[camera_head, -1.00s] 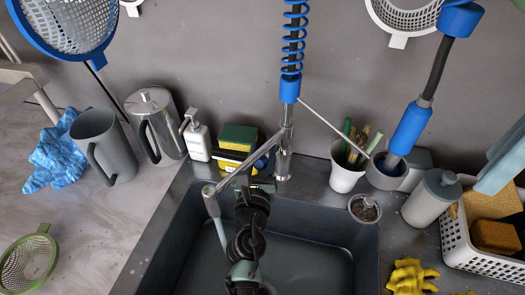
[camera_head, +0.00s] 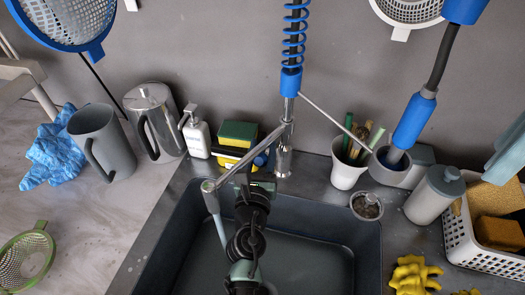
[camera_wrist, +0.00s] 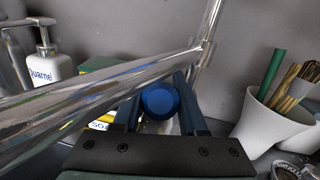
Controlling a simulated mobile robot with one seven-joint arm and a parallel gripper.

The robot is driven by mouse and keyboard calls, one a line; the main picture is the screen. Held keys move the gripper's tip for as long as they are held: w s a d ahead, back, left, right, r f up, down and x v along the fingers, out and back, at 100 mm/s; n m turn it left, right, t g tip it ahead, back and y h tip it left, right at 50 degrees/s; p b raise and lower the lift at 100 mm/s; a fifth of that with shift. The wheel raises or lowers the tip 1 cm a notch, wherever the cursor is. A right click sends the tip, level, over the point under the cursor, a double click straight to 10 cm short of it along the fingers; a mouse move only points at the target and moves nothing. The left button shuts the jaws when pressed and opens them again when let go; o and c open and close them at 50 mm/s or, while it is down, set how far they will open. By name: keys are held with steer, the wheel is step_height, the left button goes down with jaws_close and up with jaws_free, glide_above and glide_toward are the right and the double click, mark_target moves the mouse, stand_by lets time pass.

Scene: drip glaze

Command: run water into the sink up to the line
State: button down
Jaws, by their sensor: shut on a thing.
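The dark grey sink (camera_head: 185,240) is in the lower middle of the head view, with my arm over it. A chrome tap (camera_head: 284,150) with a blue spring hose stands behind it. Its spout (camera_head: 207,186) points over the basin's left part, and a pale column (camera_head: 219,228) hangs below; I cannot tell whether it is water. In the wrist view, a blue round tap handle (camera_wrist: 158,102) sits between the fingers of my gripper (camera_wrist: 161,97), which is shut on it. The spout pipe (camera_wrist: 90,100) crosses in front. I cannot make out the water level or the line.
A soap bottle (camera_head: 196,135) and sponges (camera_head: 238,134) stand left of the tap. A white cup of brushes (camera_head: 346,172), a strainer cup (camera_head: 366,206) and a white basket (camera_head: 485,262) stand to the right. A grey pitcher (camera_head: 103,145) stands on the left counter.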

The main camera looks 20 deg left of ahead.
mark_target(260, 164)
steer(key=b, duration=0.2)
steer(key=f+t+b, duration=0.1)
steer(key=shift+s+f+b, duration=0.1)
steer(key=shift+s+b, duration=0.2)
steer(key=shift+b, duration=0.05)
steer(key=shift+s+f+b, duration=0.55)
steer(key=shift+s+f, duration=0.2)
steer(key=shift+f, duration=0.05)
steer(key=shift+s, duration=0.1)
steer(key=shift+r, duration=0.1)
steer(key=shift+a, duration=0.1)
steer(key=c, duration=0.8)
jaws_free()
steer(key=o, duration=0.4)
steer(key=shift+s+r, duration=0.1)
steer(key=shift+r, duration=0.05)
steer(key=shift+c, duration=0.2)
